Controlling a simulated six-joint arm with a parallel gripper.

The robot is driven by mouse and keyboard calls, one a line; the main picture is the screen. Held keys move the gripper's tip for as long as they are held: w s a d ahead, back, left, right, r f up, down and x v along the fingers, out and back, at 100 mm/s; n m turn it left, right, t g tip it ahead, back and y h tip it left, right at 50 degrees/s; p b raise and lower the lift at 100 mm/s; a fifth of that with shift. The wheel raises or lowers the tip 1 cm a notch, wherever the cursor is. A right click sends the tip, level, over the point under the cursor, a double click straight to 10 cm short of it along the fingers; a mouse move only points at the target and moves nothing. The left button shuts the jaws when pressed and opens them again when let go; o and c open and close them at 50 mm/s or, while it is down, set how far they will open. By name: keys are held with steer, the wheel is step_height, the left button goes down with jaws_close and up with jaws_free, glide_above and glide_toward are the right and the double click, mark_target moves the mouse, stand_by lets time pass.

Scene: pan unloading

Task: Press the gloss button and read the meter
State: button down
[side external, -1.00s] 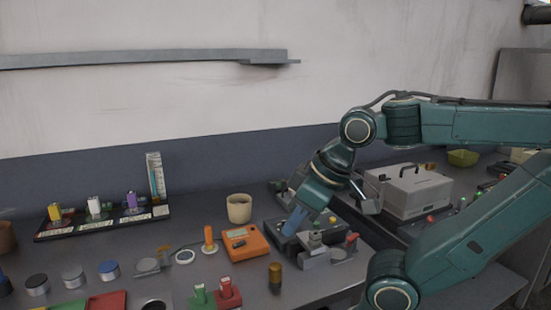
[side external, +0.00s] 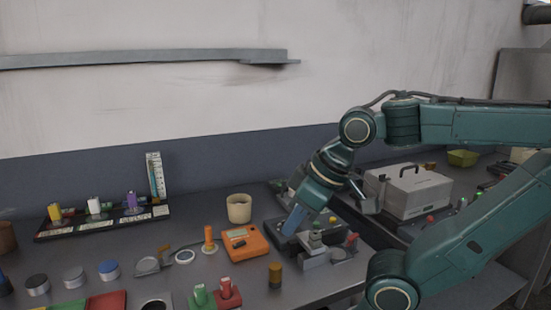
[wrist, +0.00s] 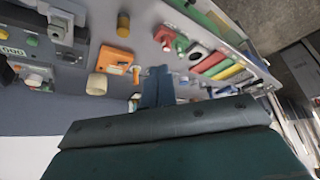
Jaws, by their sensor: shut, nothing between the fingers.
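My gripper (side external: 291,229) has its blue fingers together and empty. It points down and left, and in the side view its tips overlap a dark grey device (side external: 274,228); I cannot tell whether they touch it. The fingers also show in the wrist view (wrist: 158,70). At the wrist view's left edge is a lit display with digits (wrist: 12,51), near a yellow button (wrist: 32,41). No gloss label is legible.
A cream cup (side external: 239,209) stands behind the orange box. A grey fixture (side external: 316,245) sits right of the fingers. Red (side external: 229,292) and green (side external: 202,297) knobbed blocks stand in front. A grey case (side external: 414,191) is at the right. Bare bench shows between the small parts.

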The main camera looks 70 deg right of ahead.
steer(key=w+d+r+m+g+h, duration=0.1)
steer(key=w+d+m+h, duration=0.2)
steer(key=w+d, duration=0.6)
steer(key=w+d+m+h, duration=0.2)
steer(key=w+d+m, duration=0.15)
steer(key=d, duration=0.85)
steer(key=s+d+f+m+g+h, duration=0.1)
steer(key=d+f, duration=0.1)
steer(key=d, duration=0.7)
steer(key=s+d+f+m+g+h, duration=0.1)
steer(key=d+f+g, duration=0.1)
steer(key=d, duration=0.7)
steer(key=s+d+f+m+g+h, duration=0.1)
steer(key=d+f, duration=0.3)
steer(key=d, duration=0.4)
steer(key=shift+s+d+g+h, duration=0.4)
steer(key=shift+s+g+h, duration=0.1)
steer(key=shift+h, duration=0.1)
steer(key=shift+f, duration=0.15)
steer(key=shift+f, duration=4.25)
